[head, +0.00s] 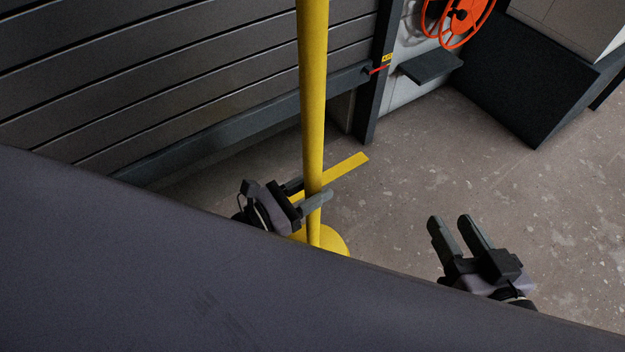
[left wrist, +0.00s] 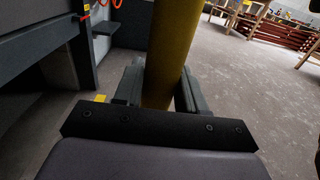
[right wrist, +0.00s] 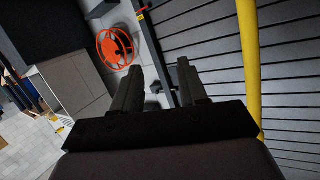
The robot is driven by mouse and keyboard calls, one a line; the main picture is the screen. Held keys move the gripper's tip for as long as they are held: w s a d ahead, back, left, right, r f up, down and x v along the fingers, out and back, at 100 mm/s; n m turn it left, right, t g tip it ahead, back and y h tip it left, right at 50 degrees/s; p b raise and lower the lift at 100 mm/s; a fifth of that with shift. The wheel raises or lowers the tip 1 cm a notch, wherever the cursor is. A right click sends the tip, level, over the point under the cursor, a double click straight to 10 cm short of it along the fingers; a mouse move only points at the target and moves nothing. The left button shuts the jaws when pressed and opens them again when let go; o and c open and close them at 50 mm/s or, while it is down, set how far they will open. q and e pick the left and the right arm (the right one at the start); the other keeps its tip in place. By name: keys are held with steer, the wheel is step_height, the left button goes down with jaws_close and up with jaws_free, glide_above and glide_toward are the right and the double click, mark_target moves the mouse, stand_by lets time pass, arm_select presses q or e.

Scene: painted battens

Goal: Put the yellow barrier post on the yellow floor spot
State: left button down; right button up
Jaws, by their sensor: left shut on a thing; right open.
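The yellow barrier post (head: 312,90) is a tall round pole, close to upright in the head view, its top out of frame. My left gripper (head: 310,195) is shut on its lower part. The post also stands between the fingers in the left wrist view (left wrist: 168,45) and at the right of the right wrist view (right wrist: 249,60). A yellow round patch (head: 328,240) shows at the post's foot; I cannot tell whether it is the post's base or the floor spot, as my body hides part of it. My right gripper (head: 450,222) is open and empty, to the right.
A yellow strip (head: 347,173) lies on the floor behind the post. A dark slatted shutter (head: 180,80) stands behind it. An orange reel (head: 462,18) and a dark box-like unit (head: 510,85) are at the back right. The speckled floor (head: 400,165) between is clear.

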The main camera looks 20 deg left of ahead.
arm_select(q)
steer(key=shift+w+f, duration=0.15)
steer(key=shift+f, duration=0.15)
step_height(320, 180, down, 4)
steer(key=shift+d+f+b, duration=0.1)
steer(key=shift+b, duration=1.05)
arm_select(e)
steer(key=shift+s+d+r+n+t+h, duration=0.1)
steer(key=shift+s+d+n+t+h, duration=0.1)
steer(key=shift+d+t, duration=0.15)
steer(key=shift+s+d+r+n+t+h, duration=0.1)
steer(key=shift+d+n+t, duration=0.15)
steer(key=shift+d, duration=0.15)
arm_select(q)
steer(key=c, duration=1.1)
jaws_free()
steer(key=shift+f, duration=0.4)
steer(key=o, duration=0.5)
steer(key=shift+c, duration=0.2)
steer(key=shift+r, duration=0.15)
steer(key=shift+s, duration=0.2)
